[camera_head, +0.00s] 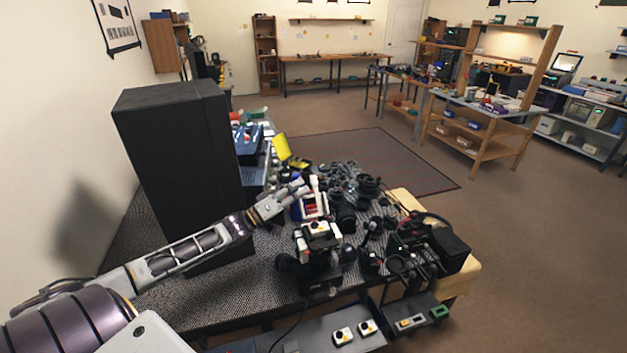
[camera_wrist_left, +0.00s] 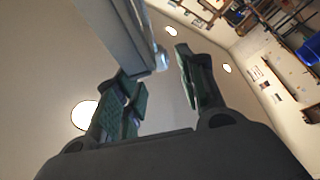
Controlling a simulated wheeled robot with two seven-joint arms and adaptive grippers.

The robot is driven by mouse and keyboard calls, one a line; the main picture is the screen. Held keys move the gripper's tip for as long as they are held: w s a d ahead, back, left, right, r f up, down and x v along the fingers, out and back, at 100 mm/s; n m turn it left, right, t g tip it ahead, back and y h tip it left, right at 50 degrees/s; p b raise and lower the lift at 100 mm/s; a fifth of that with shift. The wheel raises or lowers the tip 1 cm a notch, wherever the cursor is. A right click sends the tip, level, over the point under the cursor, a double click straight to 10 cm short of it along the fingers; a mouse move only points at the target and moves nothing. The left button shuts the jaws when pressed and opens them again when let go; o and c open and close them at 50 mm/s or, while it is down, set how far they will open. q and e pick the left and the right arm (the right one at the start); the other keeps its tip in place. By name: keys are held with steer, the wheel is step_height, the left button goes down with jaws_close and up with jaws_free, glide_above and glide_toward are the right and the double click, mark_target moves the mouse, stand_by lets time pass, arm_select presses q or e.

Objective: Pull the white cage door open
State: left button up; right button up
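I cannot make out a white cage door for certain in either view. In the head view my left gripper (camera_head: 296,189) is above the cluttered workbench (camera_head: 255,285), in front of the tall black cabinet (camera_head: 170,150) and to its right. In the left wrist view the two fingers of my left gripper (camera_wrist_left: 163,82) stand apart. A pale grey straight-edged bar or panel (camera_wrist_left: 115,35) comes in from the top and ends near the gap between them. I cannot tell whether it touches a finger. My right gripper is not in view.
Small dark parts and a red-and-white bin (camera_head: 313,206) crowd the bench right of my left gripper. A yellow panel (camera_head: 282,148) and blue cases (camera_head: 248,140) stand behind it. Open floor (camera_head: 520,240) lies right of the bench.

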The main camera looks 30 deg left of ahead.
mark_target(311, 181)
arm_select(q)
steer(key=shift+x, duration=3.2)
jaws_close()
